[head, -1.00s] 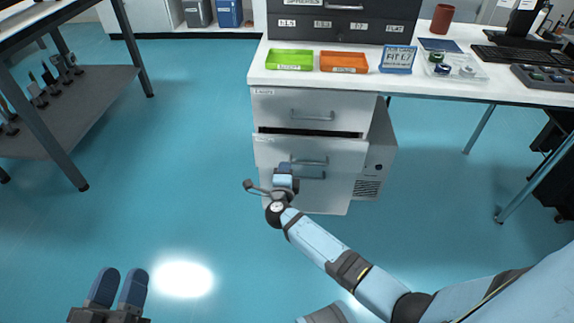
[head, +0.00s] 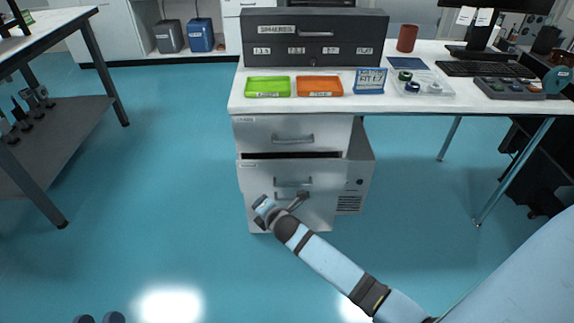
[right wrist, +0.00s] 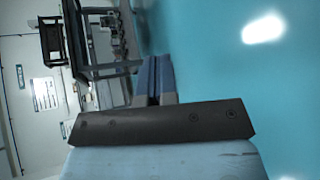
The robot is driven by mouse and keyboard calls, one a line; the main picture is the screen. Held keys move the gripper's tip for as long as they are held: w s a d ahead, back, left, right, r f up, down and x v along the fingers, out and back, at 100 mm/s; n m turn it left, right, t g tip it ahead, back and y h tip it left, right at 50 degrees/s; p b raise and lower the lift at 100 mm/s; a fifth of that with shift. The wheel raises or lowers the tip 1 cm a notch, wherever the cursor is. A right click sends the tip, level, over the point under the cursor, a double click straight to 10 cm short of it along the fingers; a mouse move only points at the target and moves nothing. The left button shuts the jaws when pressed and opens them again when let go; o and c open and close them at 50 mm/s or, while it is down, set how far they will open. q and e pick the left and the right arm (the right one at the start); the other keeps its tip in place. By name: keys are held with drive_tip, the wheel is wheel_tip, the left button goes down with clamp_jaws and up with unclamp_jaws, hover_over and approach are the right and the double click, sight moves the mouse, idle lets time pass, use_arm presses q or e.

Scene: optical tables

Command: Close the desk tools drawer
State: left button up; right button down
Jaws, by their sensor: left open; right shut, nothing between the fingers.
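The white drawer unit (head: 340,165) stands under the desk. Its middle drawer (head: 262,173) is out a little, with a dark gap above its front. The drawer above it (head: 255,133) looks shut. The labels are too small to read, so I cannot tell which is the desk tools drawer. My right gripper (head: 262,205) is in front of the lower part of the unit, below and left of the middle drawer's handle. Contact is unclear. In the right wrist view its fingers (right wrist: 153,80) are together and empty.
A dark cabinet (head: 350,30) stands behind. Another table (head: 60,25) is at left. The floor between is clear.

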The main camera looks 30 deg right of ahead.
drive_tip(key=s+d+r+n+g+h, duration=0.1)
drive_tip(key=s+d+r+n+h, duration=0.2)
drive_tip(key=d+n+h, duration=0.5)
drive_tip(key=b, duration=0.5)
approach(290, 163)
drive_tip(key=shift+m, duration=0.4)
drive_tip(key=x, duration=0.6)
drive_tip(key=shift+s+f, duration=0.1)
drive_tip(key=shift+f, duration=0.2)
drive_tip(key=shift+w+d+r, duration=0.15)
drive_tip(key=shift+w+d, duration=0.25)
drive_tip(key=shift+w, duration=0.2)
use_arm(q)
drive_tip(key=f, duration=0.1)
drive_tip(key=f+g, duration=0.1)
drive_tip(key=f, duration=0.1)
drive_tip(key=shift+w+d+f+m+h, duration=0.2)
drive_tip(key=shift+m+h, duration=0.1)
drive_tip(key=shift+h, duration=0.1)
